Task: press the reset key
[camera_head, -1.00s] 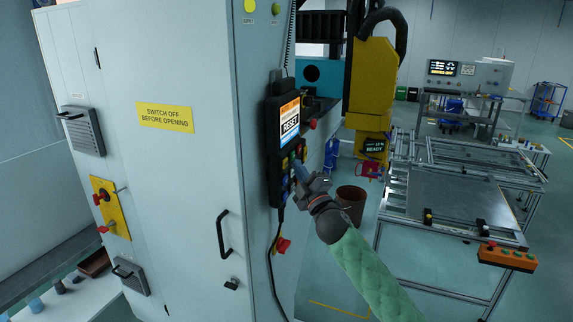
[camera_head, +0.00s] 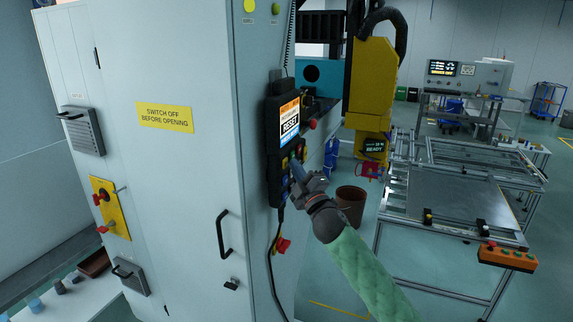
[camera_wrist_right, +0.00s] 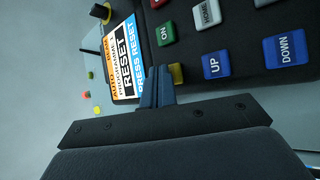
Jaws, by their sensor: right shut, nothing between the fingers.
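The control pendant (camera_head: 273,150) hangs on the cabinet's side, with a lit screen (camera_head: 289,122) reading RESET. In the right wrist view the screen (camera_wrist_right: 124,58) also says PRESS RESET. A yellow key (camera_wrist_right: 177,73) there is partly hidden behind my fingers, and its label cannot be read. My right gripper (camera_head: 294,166) is shut and empty, its fingertips at the pendant's keys. In the wrist view the fingertips (camera_wrist_right: 159,76) overlap the yellow key's left edge; I cannot tell whether they touch it. My left gripper is not in view.
Beside the yellow key are a green ON key (camera_wrist_right: 165,33), a grey HOME key (camera_wrist_right: 207,13) and blue UP (camera_wrist_right: 215,64) and DOWN (camera_wrist_right: 285,48) keys. The pendant's cable (camera_head: 271,262) hangs below.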

